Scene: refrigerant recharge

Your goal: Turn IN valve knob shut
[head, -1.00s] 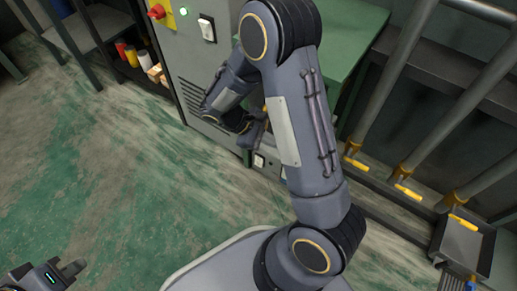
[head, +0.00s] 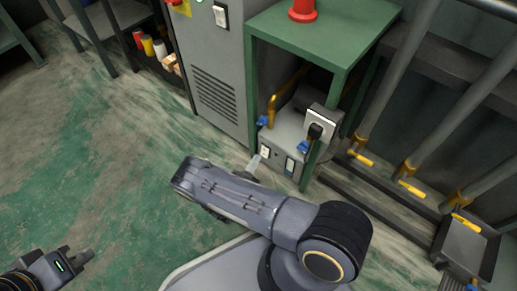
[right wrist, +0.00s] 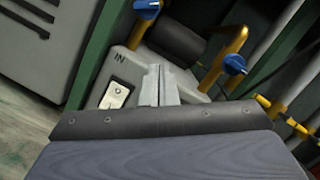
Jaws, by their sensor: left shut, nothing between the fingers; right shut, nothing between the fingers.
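The recovery machine (head: 283,140) is a grey box on the lower level of a green stand. Its left blue knob (head: 262,121) is on the side marked IN in the right wrist view, where this knob (right wrist: 146,8) shows at the top edge. A second blue knob (head: 303,146) sits to the right, also seen in the right wrist view (right wrist: 235,64). My right gripper (head: 256,162) is shut and empty, in front of the machine and apart from both knobs; its fingertips (right wrist: 158,84) point toward the box's face. My left gripper (head: 80,258) is shut and empty at lower left.
The green stand's top (head: 320,32) overhangs the machine and bears a red object (head: 303,9). A grey cabinet (head: 213,80) stands to the left. Pipes with yellow-handled valves (head: 411,188) stand to the right. Open floor (head: 110,150) lies at left.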

